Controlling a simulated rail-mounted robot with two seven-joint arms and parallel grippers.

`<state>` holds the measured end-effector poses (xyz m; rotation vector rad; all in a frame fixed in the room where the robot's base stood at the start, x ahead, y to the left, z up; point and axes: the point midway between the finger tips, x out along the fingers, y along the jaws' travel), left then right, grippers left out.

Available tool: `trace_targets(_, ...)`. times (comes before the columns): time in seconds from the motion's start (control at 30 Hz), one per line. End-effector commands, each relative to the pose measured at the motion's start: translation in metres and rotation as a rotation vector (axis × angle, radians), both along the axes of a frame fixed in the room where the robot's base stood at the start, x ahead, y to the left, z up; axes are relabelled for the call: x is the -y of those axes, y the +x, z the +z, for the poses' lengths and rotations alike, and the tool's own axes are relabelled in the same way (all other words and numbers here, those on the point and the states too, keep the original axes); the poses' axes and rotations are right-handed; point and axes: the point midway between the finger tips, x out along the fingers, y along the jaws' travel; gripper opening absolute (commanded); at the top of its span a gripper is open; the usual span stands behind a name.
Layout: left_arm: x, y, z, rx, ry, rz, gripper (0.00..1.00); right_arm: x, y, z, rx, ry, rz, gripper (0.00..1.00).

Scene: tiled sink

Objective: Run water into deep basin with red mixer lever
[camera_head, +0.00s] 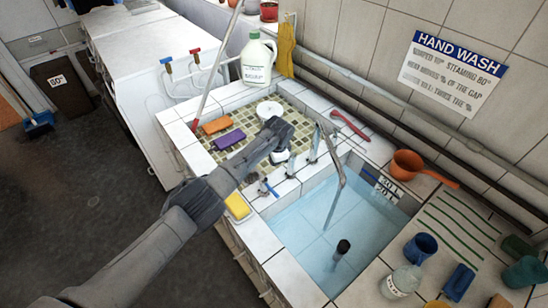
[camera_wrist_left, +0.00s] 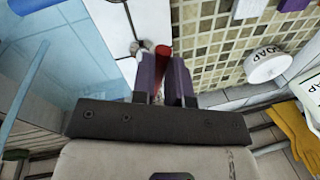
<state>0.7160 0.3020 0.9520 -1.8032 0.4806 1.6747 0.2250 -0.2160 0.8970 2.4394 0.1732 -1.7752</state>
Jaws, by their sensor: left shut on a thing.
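The deep basin (camera_head: 300,225) has a light blue inside with a dark upright plug pipe (camera_head: 343,247). I cannot tell whether the blue is water or tile. A thin metal spout (camera_head: 338,190) reaches over it; no clear stream shows. My left gripper (camera_head: 281,156) is over the ledge between the mosaic drainer and the basin. In the left wrist view, its purple fingers (camera_wrist_left: 165,82) are shut on the red mixer lever (camera_wrist_left: 162,51). The gripper hides the lever in the head view. A blue lever (camera_head: 271,189) sits nearer the front. My right gripper is out of view.
The mosaic drainer (camera_head: 222,158) holds an orange sponge (camera_head: 216,125), a purple sponge (camera_head: 229,140) and a white soap dish (camera_head: 269,110). A yellow sponge (camera_head: 238,206) lies at the front edge. An orange ladle (camera_head: 410,166), mugs and a jar (camera_head: 402,281) stand right of the basin.

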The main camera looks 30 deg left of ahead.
Motion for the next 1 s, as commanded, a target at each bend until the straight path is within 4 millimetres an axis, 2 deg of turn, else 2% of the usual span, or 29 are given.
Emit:
trace_targets(0.33, 0.0005, 0.0001, 0.0001, 0.000, 0.000, 0.000, 0.00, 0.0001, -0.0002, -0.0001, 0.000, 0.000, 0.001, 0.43)
trace_targets(0.37, 0.0004, 0.0000, 0.0000, 0.000, 0.000, 0.000, 0.16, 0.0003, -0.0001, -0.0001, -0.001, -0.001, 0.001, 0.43)
trace_targets(0.6, 0.0002, 0.0000, -0.0001, 0.000, 0.000, 0.000, 0.39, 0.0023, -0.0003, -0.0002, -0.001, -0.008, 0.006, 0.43)
trace_targets(0.87, 0.0001, -0.0001, 0.0005, 0.000, 0.000, 0.000, 0.40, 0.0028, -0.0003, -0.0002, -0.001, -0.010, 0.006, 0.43)
trace_targets(1.0, 0.0012, -0.0005, 0.0087, 0.002, -0.001, 0.000, 0.40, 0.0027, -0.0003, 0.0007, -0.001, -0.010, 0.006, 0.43)
